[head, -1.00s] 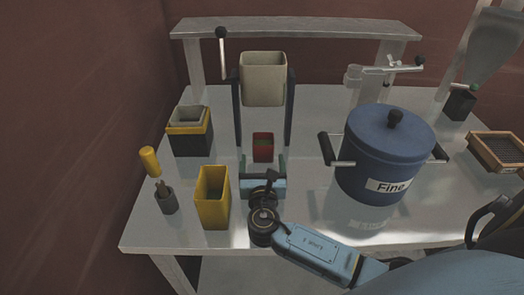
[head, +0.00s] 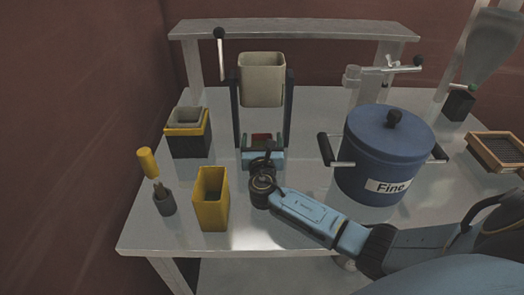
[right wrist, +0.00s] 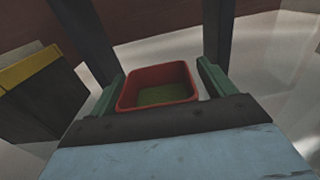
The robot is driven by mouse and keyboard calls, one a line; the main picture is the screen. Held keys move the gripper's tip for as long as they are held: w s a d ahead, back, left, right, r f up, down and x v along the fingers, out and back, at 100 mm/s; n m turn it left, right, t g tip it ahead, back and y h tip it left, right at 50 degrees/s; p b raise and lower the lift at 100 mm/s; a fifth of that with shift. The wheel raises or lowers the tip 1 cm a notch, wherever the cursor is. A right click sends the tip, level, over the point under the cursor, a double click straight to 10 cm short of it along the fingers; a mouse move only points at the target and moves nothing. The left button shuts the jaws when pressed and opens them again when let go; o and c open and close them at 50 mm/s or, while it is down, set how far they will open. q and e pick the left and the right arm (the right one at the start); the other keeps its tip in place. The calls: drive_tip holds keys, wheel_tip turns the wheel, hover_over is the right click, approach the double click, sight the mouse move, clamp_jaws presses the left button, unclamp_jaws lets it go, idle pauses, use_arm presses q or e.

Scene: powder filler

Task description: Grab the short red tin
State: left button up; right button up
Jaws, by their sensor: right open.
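The short red tin (head: 261,138) stands on the table under the beige hopper, mostly hidden behind my right gripper in the head view. The right wrist view shows its red rim (right wrist: 158,72) and a greenish inside. My right gripper (right wrist: 160,85) is open, with one green finger on each side of the tin; I cannot tell whether they touch it. In the head view the gripper (head: 262,148) reaches in from the front, low over the table. My left gripper is not in view.
The beige hopper (head: 262,82) hangs between two dark uprights around the tin. A tall yellow tin (head: 211,200) stands front left, near a yellow-handled tool (head: 148,161) in a grey holder. A yellow-and-black container (head: 188,140) is at left. A blue pot (head: 385,150) marked Fine stands right.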

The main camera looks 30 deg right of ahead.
drive_tip(key=c, duration=1.2)
